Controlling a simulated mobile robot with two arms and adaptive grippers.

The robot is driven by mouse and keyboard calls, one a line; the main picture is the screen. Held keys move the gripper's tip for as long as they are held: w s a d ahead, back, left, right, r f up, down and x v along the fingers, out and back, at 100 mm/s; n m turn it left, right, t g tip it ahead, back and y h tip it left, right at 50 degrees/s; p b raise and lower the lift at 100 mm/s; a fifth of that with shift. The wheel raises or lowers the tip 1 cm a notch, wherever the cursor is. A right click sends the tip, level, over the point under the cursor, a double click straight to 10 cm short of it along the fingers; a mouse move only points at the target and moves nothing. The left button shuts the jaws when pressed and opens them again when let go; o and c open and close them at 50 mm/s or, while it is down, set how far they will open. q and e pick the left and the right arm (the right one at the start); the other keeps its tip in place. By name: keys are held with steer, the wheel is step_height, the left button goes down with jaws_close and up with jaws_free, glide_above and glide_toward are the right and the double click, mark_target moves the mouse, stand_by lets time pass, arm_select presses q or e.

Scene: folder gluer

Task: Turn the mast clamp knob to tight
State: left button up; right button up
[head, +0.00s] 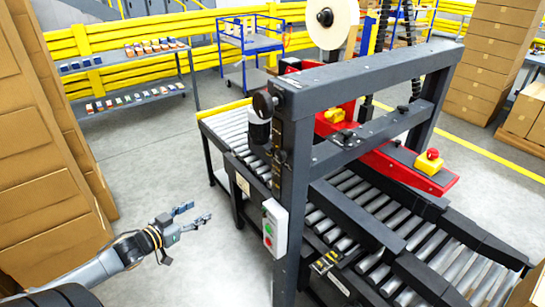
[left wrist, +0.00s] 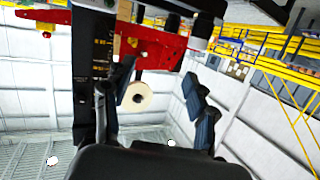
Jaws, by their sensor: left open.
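The dark mast (head: 293,190) of the folder gluer stands upright in the middle of the head view. A round black knob (head: 264,103) sits on its upper left side, above a black cylinder (head: 258,130). I cannot read whether the knob is tight or loose. My left gripper (head: 197,214) is open and empty, low and left of the mast, well apart from the knob. In the left wrist view, a gripper finger (left wrist: 203,112) shows in front of the machine, and a dark upright (left wrist: 93,70) fills the left. My right gripper is not in view.
A control box with green and red buttons (head: 274,226) is fixed to the mast. Roller conveyors (head: 225,125) run behind and to its right. Stacked cartons (head: 40,170) stand at left, near my left arm. The grey floor (head: 165,165) between cartons and machine is clear.

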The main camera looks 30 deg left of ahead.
arm_select(q)
steer(key=w+d+r+m+t+h, duration=0.1)
steer(key=w+d+r+m+h, duration=0.15)
steer(key=d+r, duration=0.45)
steer(key=w+d+r+m+h, duration=0.1)
steer(key=d+r+h, duration=0.35)
steer(key=r, duration=0.45)
glide_toward(278, 156)
steer(key=shift+y, duration=0.4)
steer(key=x, duration=0.5)
steer(key=shift+w+d+r+p, duration=0.3)
steer(key=shift+d+p, duration=0.05)
steer(key=shift+p+x, duration=0.35)
steer(key=shift+x, duration=0.9)
steer(key=shift+f, duration=0.2)
steer(key=c, duration=1.1)
steer(key=shift+c, duration=0.2)
